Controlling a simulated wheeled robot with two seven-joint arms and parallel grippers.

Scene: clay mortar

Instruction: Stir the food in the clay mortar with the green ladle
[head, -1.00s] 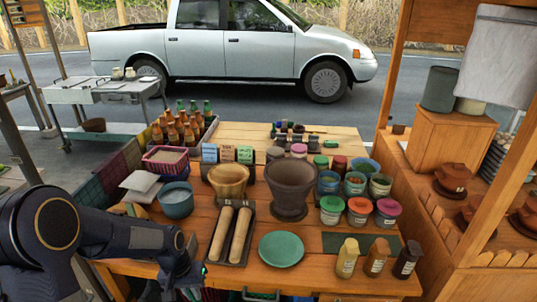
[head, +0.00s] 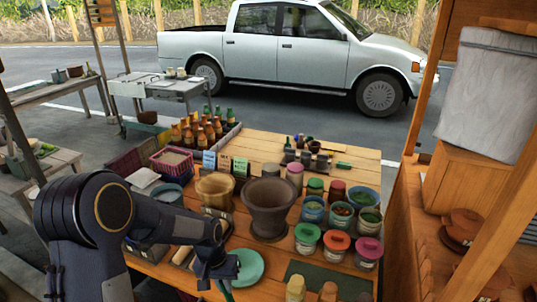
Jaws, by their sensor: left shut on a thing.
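The dark brown clay mortar (head: 268,215) stands upright on the wooden table, in the middle of the head view. Its mouth shows, but I cannot make out food inside. The gripper and ladle are apart from the mortar. My right gripper is not in view.
A teal plate (head: 246,266) lies just in front of the mortar. Bottles (head: 205,130) stand behind left.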

